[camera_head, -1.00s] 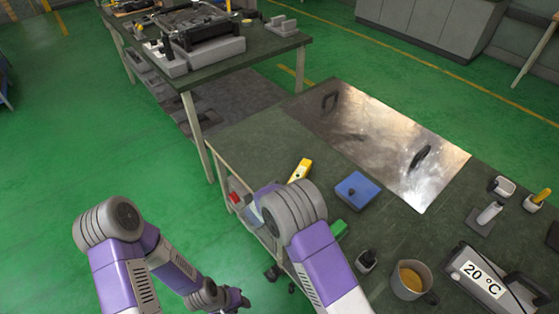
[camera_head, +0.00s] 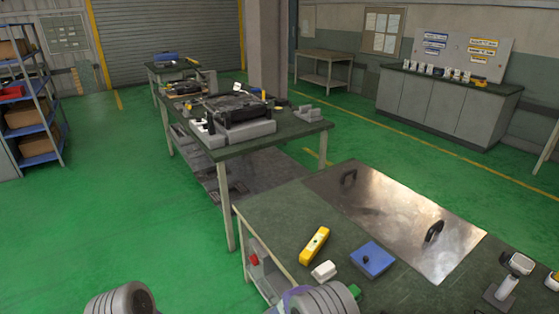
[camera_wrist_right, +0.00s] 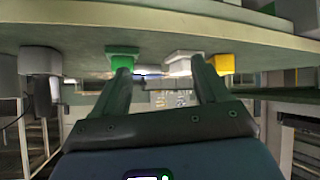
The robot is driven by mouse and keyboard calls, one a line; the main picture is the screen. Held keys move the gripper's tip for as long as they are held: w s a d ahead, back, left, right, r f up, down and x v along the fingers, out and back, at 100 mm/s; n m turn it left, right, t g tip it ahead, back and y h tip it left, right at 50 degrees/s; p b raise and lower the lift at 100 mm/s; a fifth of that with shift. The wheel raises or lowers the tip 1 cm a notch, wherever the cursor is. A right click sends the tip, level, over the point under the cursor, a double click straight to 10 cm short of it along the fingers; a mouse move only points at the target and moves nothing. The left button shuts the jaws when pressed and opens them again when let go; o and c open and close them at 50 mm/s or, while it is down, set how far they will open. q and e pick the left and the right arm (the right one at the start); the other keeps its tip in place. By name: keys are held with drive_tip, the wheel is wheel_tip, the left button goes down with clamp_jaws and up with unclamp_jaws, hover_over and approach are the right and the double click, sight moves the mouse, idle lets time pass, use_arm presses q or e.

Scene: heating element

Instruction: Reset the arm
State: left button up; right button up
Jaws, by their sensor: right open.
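My right gripper (camera_wrist_right: 162,75) shows in the right wrist view, its two dark fingers apart with nothing between them. That view looks turned over: the worktable's top (camera_wrist_right: 150,36) is along the upper part, and a green block (camera_wrist_right: 122,56), a white block (camera_wrist_right: 183,60) and a yellow item (camera_wrist_right: 222,63) appear near the fingertips. I cannot tell whether the fingers touch any of them. My left gripper is out of view.
The near worktable (camera_head: 275,235) holds a steel plate with handles (camera_head: 400,215), a yellow device (camera_head: 314,245), a blue box (camera_head: 373,259) and a white block (camera_head: 324,271). Another table (camera_head: 275,133) carries a black framed unit (camera_head: 238,107). Green floor at left is free.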

drive_tip(key=s+d+f+n+g+y+p, duration=0.15)
drive_tip(key=s+f+g, duration=0.25)
drive_tip(key=s, duration=0.4)
drive_tip(key=s+d+f+n+g+y, duration=0.1)
drive_tip(key=s+f+g+y, duration=0.1)
drive_tip(key=s+f+g, duration=0.4)
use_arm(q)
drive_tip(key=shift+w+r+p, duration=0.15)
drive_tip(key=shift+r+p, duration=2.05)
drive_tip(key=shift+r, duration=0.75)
use_arm(e)
drive_tip(key=s+a+r+t+y, duration=0.1)
drive_tip(key=s+r+y, duration=0.1)
drive_tip(key=s, duration=0.5)
drive_tip(key=s+a+r+t+y, duration=0.1)
drive_tip(key=s+a+r+y, duration=0.1)
drive_tip(key=s+y, duration=0.3)
drive_tip(key=shift+s+a+r+n+t, duration=0.15)
drive_tip(key=shift+s+r+n+t, duration=0.3)
drive_tip(key=shift+s, duration=1.05)
drive_tip(key=shift+r, duration=0.15)
